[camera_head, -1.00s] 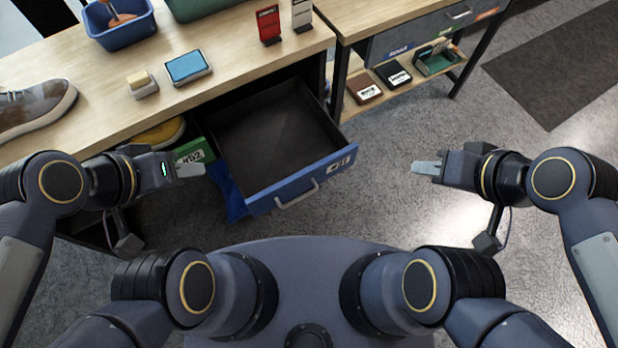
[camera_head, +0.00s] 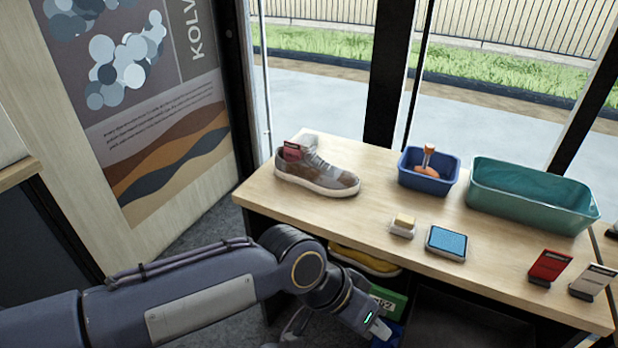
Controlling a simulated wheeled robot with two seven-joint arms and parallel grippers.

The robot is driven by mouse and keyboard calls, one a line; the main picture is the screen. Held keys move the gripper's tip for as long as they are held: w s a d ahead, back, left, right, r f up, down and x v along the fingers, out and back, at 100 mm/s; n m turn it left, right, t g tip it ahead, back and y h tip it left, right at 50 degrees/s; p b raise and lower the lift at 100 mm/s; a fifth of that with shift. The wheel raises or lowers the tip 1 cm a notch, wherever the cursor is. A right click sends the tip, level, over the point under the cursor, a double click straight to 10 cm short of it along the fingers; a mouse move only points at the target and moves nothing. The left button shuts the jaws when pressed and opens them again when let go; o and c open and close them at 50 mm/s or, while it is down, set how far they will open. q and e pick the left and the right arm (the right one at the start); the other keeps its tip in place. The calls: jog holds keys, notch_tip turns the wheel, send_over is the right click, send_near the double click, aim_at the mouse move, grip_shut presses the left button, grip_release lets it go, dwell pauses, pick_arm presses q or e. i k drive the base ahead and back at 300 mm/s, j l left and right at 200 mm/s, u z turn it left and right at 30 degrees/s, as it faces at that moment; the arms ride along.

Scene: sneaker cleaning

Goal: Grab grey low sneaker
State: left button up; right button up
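The grey low sneaker (camera_head: 318,175) stands upright on the left end of the wooden table, its toe pointing right. Its upper has brownish patches, its sole is pale, and a dark red tag shows at its collar. My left gripper (camera_head: 380,330) is below the front edge of the table, to the right of the sneaker and well apart from it. Its fingers are seen from the side, so I cannot tell whether they are apart. My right gripper is out of view.
On the table (camera_head: 262,193) are a blue bin (camera_head: 420,182) with a brush, a green tub (camera_head: 530,197), a sponge block (camera_head: 403,226), a blue pad (camera_head: 446,243), a red card stand (camera_head: 549,267) and a white card stand (camera_head: 592,282). An open drawer (camera_head: 470,325) lies below.

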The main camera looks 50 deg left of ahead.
aim_at(312, 173)
jog(key=u, duration=1.85)
jog(key=i+j, duration=0.35)
jog(key=i+j+z, duration=0.15)
jog(key=i+j, duration=0.5)
jog(key=j, duration=0.2)
jog(key=i+j+z, duration=0.15)
jog(key=i+j, duration=0.45)
jog(key=j, duration=0.25)
jog(key=z, duration=0.05)
